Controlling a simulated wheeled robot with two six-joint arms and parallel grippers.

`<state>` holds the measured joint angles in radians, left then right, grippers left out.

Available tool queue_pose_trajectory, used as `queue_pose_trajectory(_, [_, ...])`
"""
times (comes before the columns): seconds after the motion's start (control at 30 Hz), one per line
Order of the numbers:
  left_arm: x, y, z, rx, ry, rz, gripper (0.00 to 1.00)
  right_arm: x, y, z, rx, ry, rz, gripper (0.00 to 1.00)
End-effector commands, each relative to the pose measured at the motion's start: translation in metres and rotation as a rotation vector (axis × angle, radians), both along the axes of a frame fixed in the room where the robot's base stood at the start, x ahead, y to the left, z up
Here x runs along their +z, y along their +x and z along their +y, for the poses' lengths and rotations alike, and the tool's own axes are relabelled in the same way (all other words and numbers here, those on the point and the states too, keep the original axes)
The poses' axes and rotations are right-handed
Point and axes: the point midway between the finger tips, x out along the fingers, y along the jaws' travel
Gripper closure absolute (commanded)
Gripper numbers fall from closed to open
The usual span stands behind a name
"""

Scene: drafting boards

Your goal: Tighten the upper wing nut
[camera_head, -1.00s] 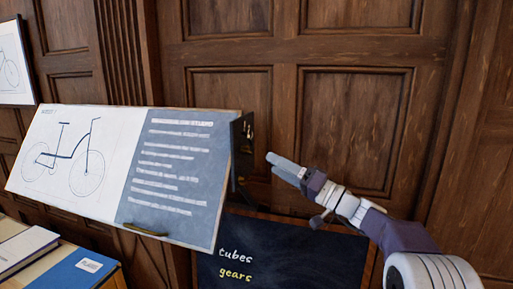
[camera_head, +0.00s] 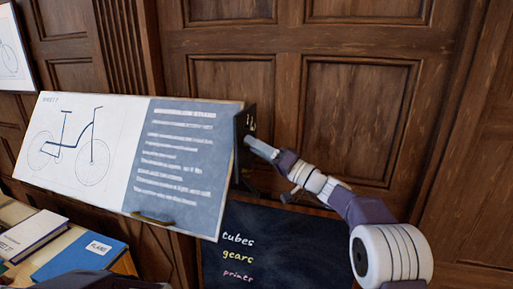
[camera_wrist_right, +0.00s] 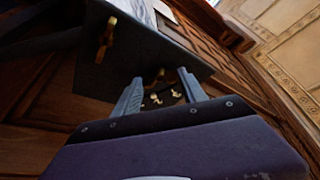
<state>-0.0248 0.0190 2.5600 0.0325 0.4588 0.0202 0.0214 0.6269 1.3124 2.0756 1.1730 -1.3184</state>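The drafting board (camera_head: 181,160), with a bicycle drawing, has a dark bracket (camera_head: 242,160) at its right side. In the head view my right gripper (camera_head: 260,147) reaches from the right to this bracket's upper part, where small brass hardware (camera_head: 251,127) shows. In the right wrist view my right gripper (camera_wrist_right: 160,92) is open, its fingers apart. A brass wing-shaped fitting (camera_wrist_right: 160,76) and smaller bright brass pieces show between or beyond the fingertips. Another brass fitting (camera_wrist_right: 105,40) sits on the dark panel to the left. Contact cannot be told. My left gripper's fingers are not seen.
A blackboard (camera_head: 285,245) with chalk words stands below the bracket. Books (camera_head: 80,253) lie on a table at lower left. Panelled wood wall (camera_head: 355,110) is behind. A dark shape at the bottom edge is possibly part of my left arm.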

Motion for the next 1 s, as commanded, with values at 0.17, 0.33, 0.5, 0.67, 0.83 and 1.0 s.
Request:
queue_pose_trajectory(0.17, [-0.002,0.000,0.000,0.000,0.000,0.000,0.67,-0.001,0.000,0.000,0.000,0.002,0.015,0.91])
queue_pose_trajectory(0.33, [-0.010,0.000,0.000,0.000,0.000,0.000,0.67,-0.002,-0.001,0.000,0.000,0.023,0.075,0.91])
queue_pose_trajectory(0.5, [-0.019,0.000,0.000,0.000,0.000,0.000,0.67,-0.001,-0.002,0.000,-0.001,0.060,0.190,0.91])
queue_pose_trajectory(0.67, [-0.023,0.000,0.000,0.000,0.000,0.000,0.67,0.001,-0.002,0.000,-0.002,0.106,0.331,0.91])
queue_pose_trajectory(0.83, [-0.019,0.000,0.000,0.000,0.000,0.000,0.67,0.005,-0.002,0.000,-0.003,0.154,0.486,0.91])
queue_pose_trajectory(1.0, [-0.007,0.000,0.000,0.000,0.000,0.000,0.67,0.008,-0.002,0.001,-0.003,0.205,0.641,0.91])
